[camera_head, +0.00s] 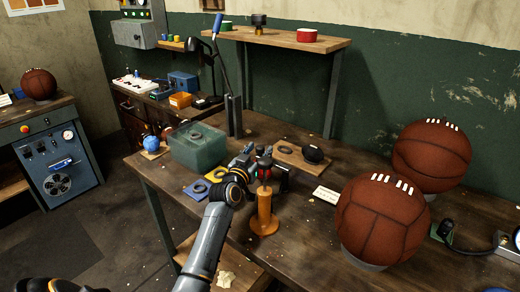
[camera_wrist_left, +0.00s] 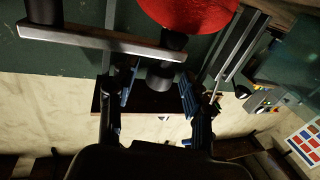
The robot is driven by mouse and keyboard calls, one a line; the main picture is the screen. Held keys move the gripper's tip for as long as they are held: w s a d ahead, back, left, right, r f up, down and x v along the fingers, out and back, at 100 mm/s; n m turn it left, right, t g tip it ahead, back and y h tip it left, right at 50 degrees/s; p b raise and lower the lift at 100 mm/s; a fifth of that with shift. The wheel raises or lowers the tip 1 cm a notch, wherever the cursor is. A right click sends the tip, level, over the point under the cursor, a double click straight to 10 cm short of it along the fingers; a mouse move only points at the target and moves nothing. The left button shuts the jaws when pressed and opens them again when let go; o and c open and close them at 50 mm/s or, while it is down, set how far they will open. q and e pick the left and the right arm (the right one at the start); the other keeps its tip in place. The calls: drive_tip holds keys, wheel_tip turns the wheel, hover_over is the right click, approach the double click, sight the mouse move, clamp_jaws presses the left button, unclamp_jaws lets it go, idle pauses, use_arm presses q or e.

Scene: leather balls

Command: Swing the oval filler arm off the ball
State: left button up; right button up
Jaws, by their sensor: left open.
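My left gripper (camera_head: 264,168) reaches over the table to the top of an orange stand (camera_head: 264,212). In the left wrist view its fingers (camera_wrist_left: 160,95) are open, on either side of a dark cylinder (camera_wrist_left: 159,75). A grey flat bar (camera_wrist_left: 100,42) runs beside the cylinder; it may be the filler arm, but I cannot tell. A large red rounded thing (camera_wrist_left: 190,12) is cut off by the top edge there. Two brown leather balls, the front one (camera_head: 382,225) and the rear one (camera_head: 432,158), sit on the table at the right, away from the gripper. My right gripper is out of view.
A green translucent bin (camera_head: 198,150) stands left of the gripper. A wooden board (camera_head: 290,155) with dark parts lies behind it. A small white card (camera_head: 326,194) lies between the stand and the front ball. A raised shelf (camera_head: 290,39) stands at the back.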

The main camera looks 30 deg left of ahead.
use_arm(q)
drive_tip(key=shift+w+a, duration=0.15)
drive_tip(key=shift+w, duration=0.5)
drive_tip(key=shift+c, duration=1.3)
clamp_jaws()
